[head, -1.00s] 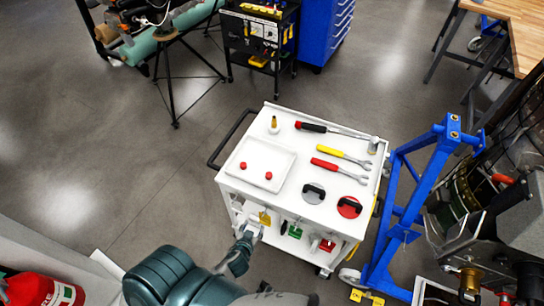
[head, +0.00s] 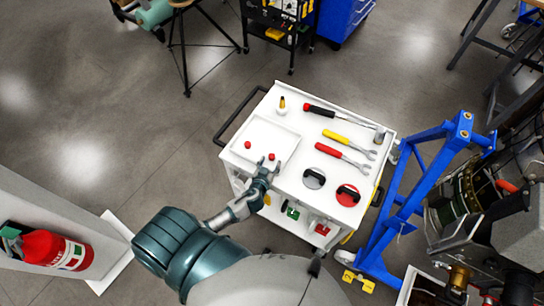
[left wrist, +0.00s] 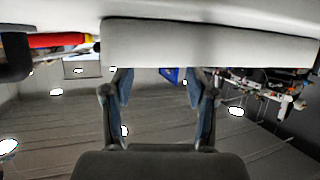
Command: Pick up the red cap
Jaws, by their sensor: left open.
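Two small red knobs (head: 248,145) sit in the shallow white tray (head: 262,126) on top of the white cart; the other red knob (head: 271,157) is near the tray's front right. A red disc (head: 347,196) with a black handle lies at the cart's front right corner. My left gripper (head: 269,166) is open at the tray's front edge, close to the right-hand small knob. Whether it touches that knob I cannot tell. In the left wrist view my gripper fingers (left wrist: 160,92) stand apart with nothing visible between them. My right gripper is not in view.
A grey disc (head: 314,178) with a black handle, a red wrench (head: 340,155), a yellow wrench (head: 347,142), a screwdriver (head: 331,112) and a small bottle (head: 282,105) stand or lie on the cart. A blue frame (head: 420,180) stands close to its right.

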